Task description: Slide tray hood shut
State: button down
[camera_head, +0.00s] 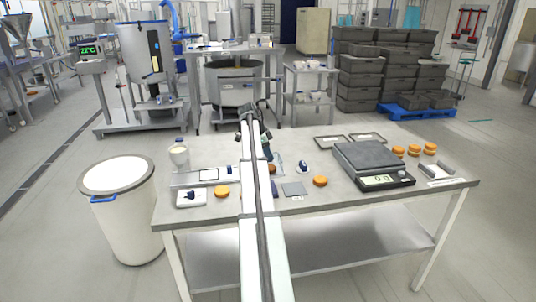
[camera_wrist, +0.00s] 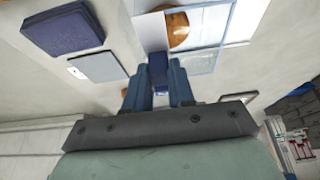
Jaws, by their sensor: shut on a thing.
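The clear tray hood (camera_wrist: 205,58) has a pale blue frame and a dark blue handle (camera_wrist: 158,72) in the wrist view. An orange round (camera_wrist: 178,28) shows beside and partly through the clear panel. My gripper (camera_wrist: 158,62) is shut on the handle, with one blue finger on each side of it. In the head view my arm covers much of this spot; part of the hood (camera_head: 278,163) shows just right of my gripper (camera_head: 266,158). A long pale tray (camera_head: 205,178) lies left of my arm; whether it joins the hood is hidden.
Orange rounds lie left (camera_head: 222,191) and right (camera_head: 320,181) of my arm. A grey square plate (camera_head: 293,188) lies near the front edge. A scale (camera_head: 368,160) stands at right. A white bottle (camera_head: 179,155) stands at left. A white bin (camera_head: 125,215) is beside the table.

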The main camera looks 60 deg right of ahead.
dwell(0.3)
jog(key=shift+s+a, duration=0.7)
jog(key=c, duration=1)
grip_release()
jog(key=shift+o, duration=0.2)
jog(key=v, duration=1.4)
